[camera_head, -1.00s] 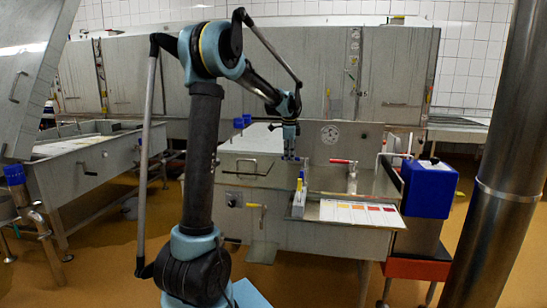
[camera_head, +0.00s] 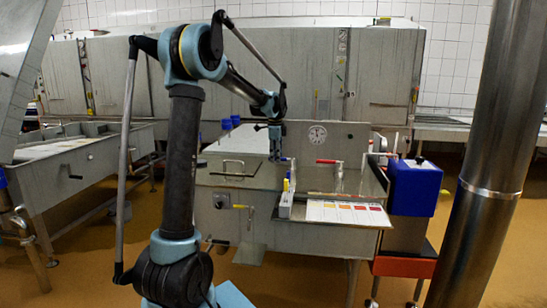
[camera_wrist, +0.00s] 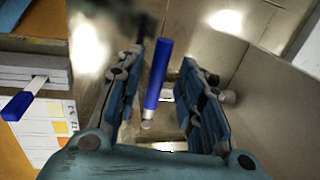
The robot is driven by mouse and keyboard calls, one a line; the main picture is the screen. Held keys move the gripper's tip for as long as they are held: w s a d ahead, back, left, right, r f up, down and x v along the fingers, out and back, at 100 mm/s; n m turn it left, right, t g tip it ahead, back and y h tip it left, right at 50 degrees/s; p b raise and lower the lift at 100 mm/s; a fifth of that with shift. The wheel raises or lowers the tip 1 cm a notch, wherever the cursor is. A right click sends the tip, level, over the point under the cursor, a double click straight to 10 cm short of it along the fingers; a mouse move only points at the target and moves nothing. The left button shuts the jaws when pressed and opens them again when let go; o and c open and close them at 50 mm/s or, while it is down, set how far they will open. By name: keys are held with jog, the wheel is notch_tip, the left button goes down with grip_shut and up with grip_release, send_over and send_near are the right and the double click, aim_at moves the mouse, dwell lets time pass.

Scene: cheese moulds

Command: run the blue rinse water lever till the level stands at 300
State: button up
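A blue lever handle (camera_wrist: 157,75) with a pale metal lower end shows in the wrist view, between the two fingers of my gripper (camera_wrist: 164,62). The fingers stand apart with visible gaps on both sides of the handle, so my gripper is open; I cannot tell how far below the fingertips the handle lies. The dial's reading is too small to make out. The water level is not visible.
A red lever (camera_head: 327,161) is right of my gripper. A colour chart (camera_head: 345,213) and a narrow holder (camera_head: 286,204) with blue and yellow items sit at the vat's front.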

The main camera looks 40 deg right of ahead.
jog(key=shift+r, duration=0.1)
notch_tip(320, 180, up, 12)
jog(key=s+a, duration=0.1)
jog(key=a, duration=0.1)
jog(key=shift+s+f, duration=0.2)
jog(key=shift+f, duration=0.05)
dwell(1.7)
